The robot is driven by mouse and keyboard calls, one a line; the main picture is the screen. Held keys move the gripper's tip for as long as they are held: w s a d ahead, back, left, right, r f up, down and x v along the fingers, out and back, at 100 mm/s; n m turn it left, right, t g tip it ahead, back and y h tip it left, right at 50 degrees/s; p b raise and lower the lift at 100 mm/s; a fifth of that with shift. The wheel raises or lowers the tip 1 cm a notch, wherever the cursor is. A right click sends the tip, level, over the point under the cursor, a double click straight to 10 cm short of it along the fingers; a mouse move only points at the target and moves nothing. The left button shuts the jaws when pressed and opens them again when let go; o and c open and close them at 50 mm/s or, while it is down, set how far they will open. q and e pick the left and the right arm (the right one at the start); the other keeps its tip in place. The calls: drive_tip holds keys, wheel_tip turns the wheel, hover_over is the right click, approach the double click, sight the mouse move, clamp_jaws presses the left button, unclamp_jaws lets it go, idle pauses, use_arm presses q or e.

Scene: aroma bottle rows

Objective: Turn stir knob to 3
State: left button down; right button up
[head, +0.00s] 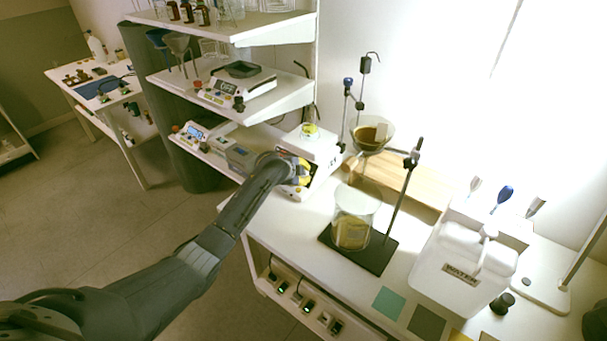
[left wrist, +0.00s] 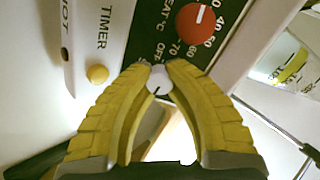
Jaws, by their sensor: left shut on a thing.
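The white hotplate stirrer (head: 318,150) stands at the left end of the bench. My left gripper (head: 302,172), with yellow fingers, is at its front panel. In the left wrist view the gripper (left wrist: 158,75) is shut on a small white knob (left wrist: 158,84) with a dark pointer line; this looks like the stir knob. Its scale is hidden by the fingers. A red heat knob (left wrist: 197,22) with a white pointer and printed numbers is above it on the dark green panel. A yellow button (left wrist: 97,74) sits beside the word TIMER. My right gripper is not in view.
A small glass vessel (head: 310,131) stands on the stirrer. To the right are a filter funnel (head: 371,133), a large beaker (head: 353,218) on a black stand base (head: 381,256), and a white water container (head: 465,260).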

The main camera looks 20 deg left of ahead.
use_arm(q)
drive_tip(key=n, duration=0.3)
drive_tip(key=shift+n, duration=0.4)
drive_tip(key=n, duration=0.3)
drive_tip(key=shift+n+g, duration=0.3)
drive_tip(key=n, duration=0.4)
drive_tip(key=shift+h, duration=0.3)
drive_tip(key=shift+r+n, duration=0.1)
drive_tip(key=shift+n, duration=1.5)
drive_tip(key=shift+w, duration=0.1)
drive_tip(key=c, duration=1.1)
unclamp_jaws()
drive_tip(key=shift+c, duration=0.2)
